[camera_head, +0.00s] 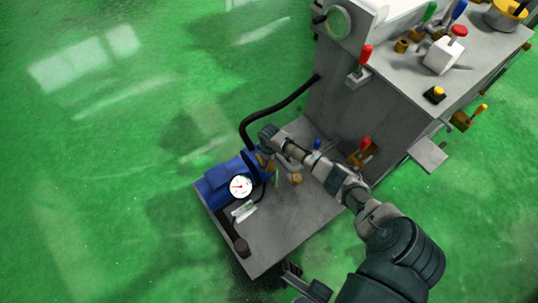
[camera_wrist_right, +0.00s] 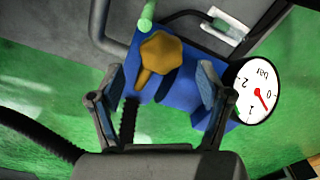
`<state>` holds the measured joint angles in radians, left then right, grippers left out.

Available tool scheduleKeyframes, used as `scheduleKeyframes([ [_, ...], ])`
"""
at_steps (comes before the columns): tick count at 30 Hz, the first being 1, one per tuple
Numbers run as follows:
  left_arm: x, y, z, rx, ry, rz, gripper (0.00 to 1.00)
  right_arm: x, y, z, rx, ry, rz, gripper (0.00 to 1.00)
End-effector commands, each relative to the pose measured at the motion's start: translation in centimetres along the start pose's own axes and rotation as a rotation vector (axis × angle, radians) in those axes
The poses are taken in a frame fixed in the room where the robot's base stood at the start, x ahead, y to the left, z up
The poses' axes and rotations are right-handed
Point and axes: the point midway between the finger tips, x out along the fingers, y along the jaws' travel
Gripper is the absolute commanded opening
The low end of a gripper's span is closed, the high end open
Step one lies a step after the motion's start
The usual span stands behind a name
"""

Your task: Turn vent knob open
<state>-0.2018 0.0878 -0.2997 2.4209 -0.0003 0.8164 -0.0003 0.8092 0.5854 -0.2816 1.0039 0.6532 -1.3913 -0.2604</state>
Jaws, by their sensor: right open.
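A brass-coloured knob (camera_wrist_right: 161,50) with a short lever, which appears to be the vent knob, sits on the blue pump unit (camera_head: 218,186). My right gripper (camera_head: 264,163) reaches down at the right end of this unit. In the wrist view my right gripper (camera_wrist_right: 161,85) is open, its fingers on either side of the lever with visible gaps. In the head view the knob is mostly hidden by the gripper. A dark part (camera_head: 300,283) at the bottom edge may be my left gripper; its jaws are not clear.
A white gauge (camera_head: 241,187) with a red needle is on the unit, close to the right finger in the wrist view (camera_wrist_right: 256,92). A black hose (camera_head: 262,117) runs to the grey machine (camera_head: 338,118). A green handle (camera_wrist_right: 147,14) lies beyond the knob.

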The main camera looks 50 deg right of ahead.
Motion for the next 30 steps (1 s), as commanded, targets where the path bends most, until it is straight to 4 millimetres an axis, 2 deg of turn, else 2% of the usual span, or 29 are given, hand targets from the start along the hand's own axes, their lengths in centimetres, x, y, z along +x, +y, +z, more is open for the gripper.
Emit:
scheduleKeyframes([
  [3,0.0,0.0,0.0,0.000,0.000,0.000,0.00,-2.8,0.1,-0.1,-0.002,0.003,0.002,0.78],
  [6,0.0,0.0,0.0,0.000,-0.001,0.000,0.00,-4.6,0.1,-0.1,-0.001,0.002,0.001,0.78],
  [11,0.0,0.0,0.0,0.000,-0.001,0.000,0.00,-6.3,0.1,-0.1,-0.001,0.000,0.000,0.78],
  [30,0.0,0.0,0.3,-0.001,-0.004,-0.001,0.00,-6.8,0.1,0.0,0.000,-0.001,-0.001,0.78],
])
